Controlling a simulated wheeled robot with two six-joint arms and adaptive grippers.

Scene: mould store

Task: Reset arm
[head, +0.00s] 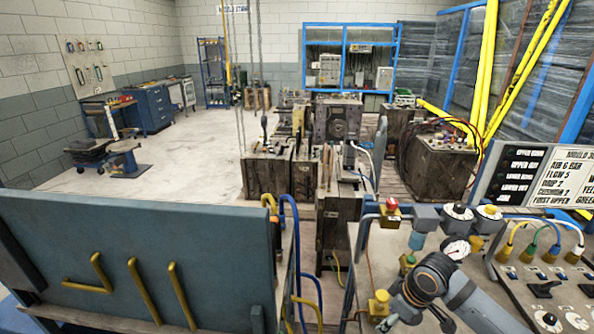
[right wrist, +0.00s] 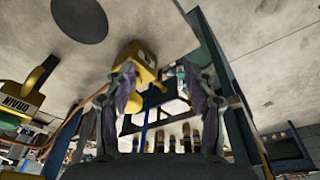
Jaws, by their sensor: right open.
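My right gripper (head: 414,318) is low in the head view, over the front of the bench with the gauge and valves. In the right wrist view its two fingers (right wrist: 160,92) stand apart with a clear gap. A yellow block (right wrist: 136,64) shows beyond and between the fingers; I cannot tell that anything touches it. No held object is seen. My left gripper is not in the head view.
A control panel (head: 548,290) with switches and coloured cables is at right, beside a round gauge (head: 456,249) and a red button (head: 392,203). A blue-grey panel with brass bars (head: 215,235) fills the left front. Mould blocks (head: 268,178) stand mid-room. Floor (head: 185,165) is clear behind.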

